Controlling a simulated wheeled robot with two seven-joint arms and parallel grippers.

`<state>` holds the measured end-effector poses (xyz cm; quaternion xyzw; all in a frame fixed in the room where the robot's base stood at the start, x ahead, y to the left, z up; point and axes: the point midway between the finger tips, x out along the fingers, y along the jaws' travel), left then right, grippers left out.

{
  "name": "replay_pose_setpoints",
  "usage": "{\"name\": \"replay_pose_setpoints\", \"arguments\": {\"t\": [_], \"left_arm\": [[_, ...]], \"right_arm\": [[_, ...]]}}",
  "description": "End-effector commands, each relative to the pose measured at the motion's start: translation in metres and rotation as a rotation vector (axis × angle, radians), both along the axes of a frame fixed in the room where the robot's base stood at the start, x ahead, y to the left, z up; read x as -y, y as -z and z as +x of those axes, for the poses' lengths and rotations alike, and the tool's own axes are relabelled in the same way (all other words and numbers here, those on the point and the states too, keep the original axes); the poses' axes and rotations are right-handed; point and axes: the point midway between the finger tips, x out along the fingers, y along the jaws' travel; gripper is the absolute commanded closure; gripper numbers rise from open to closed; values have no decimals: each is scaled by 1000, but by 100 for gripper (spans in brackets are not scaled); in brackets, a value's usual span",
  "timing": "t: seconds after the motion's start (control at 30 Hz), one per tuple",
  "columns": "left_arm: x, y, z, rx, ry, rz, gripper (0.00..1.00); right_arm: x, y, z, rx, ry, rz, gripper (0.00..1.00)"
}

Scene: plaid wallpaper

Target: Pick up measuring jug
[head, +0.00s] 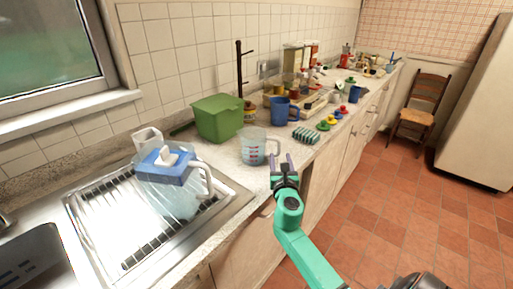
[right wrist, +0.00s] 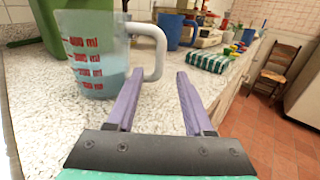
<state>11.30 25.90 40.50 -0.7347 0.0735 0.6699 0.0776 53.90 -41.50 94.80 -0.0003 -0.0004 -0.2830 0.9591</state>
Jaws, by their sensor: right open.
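The measuring jug (head: 253,146) is clear with red markings and stands upright on the countertop, its handle toward the right. In the right wrist view the jug (right wrist: 90,55) fills the upper left, with its white handle (right wrist: 153,45) just beyond the fingertips. My right gripper (head: 283,164) is open and empty at the counter's front edge, close to the handle on its right side. Its two purple fingers (right wrist: 157,80) point forward; I see no contact with the jug. My left gripper is in neither view.
A green box (head: 217,118) stands behind the jug, and a blue pitcher (head: 280,111) and a green-striped block (head: 306,135) are beyond it. A water filter jug (head: 172,185) sits on the drainer (head: 110,225) at left. Open floor lies right of the counter.

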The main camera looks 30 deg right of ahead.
Motion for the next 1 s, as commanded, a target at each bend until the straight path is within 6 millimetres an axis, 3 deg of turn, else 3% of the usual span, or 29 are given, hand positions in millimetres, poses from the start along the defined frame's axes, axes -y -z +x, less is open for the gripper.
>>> {"name": "replay_pose_setpoints", "arguments": {"t": [0.1, 0.33, 0.47, 0.5, 1.0], "left_arm": [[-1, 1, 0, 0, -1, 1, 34], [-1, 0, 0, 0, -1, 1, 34], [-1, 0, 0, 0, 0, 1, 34], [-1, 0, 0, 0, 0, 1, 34], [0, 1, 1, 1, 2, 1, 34]], "right_arm": [[9, 0, 16, 1, 0, 0, 48], [11, 0, 18, 1, 0, 1, 48], [11, 0, 17, 1, -1, 1, 98], [11, 0, 17, 1, -1, 1, 100], [10, 1, 17, 0, -1, 1, 100]]}}
